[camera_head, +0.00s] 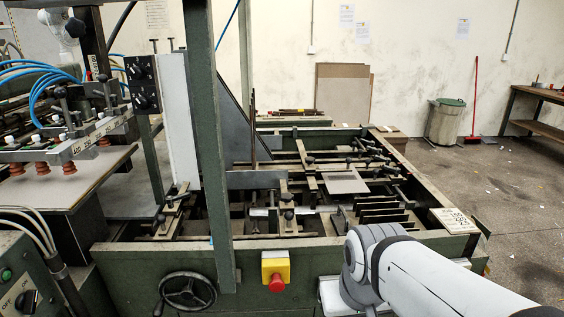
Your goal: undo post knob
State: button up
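The green feeder frame (330,262) fills the middle and front of the view. Several small dark knobs sit on clamps inside it. More knobs, such as one knob (309,160), lie toward the back right. I cannot tell which of these is the post knob. My white and grey arm reaches in from the lower right over the frame's front edge. My gripper is not visible.
A black handwheel (188,291) and a red stop button on a yellow box (276,270) are on the front panel. Suction cups on a bar (70,150) hang at the left. A grey bin (445,122) and a workbench (540,96) stand at the back right. The right floor is mostly clear.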

aim_at(309, 160)
jog(key=z, duration=0.15)
jog(key=i, duration=0.85)
jog(key=u, duration=0.05)
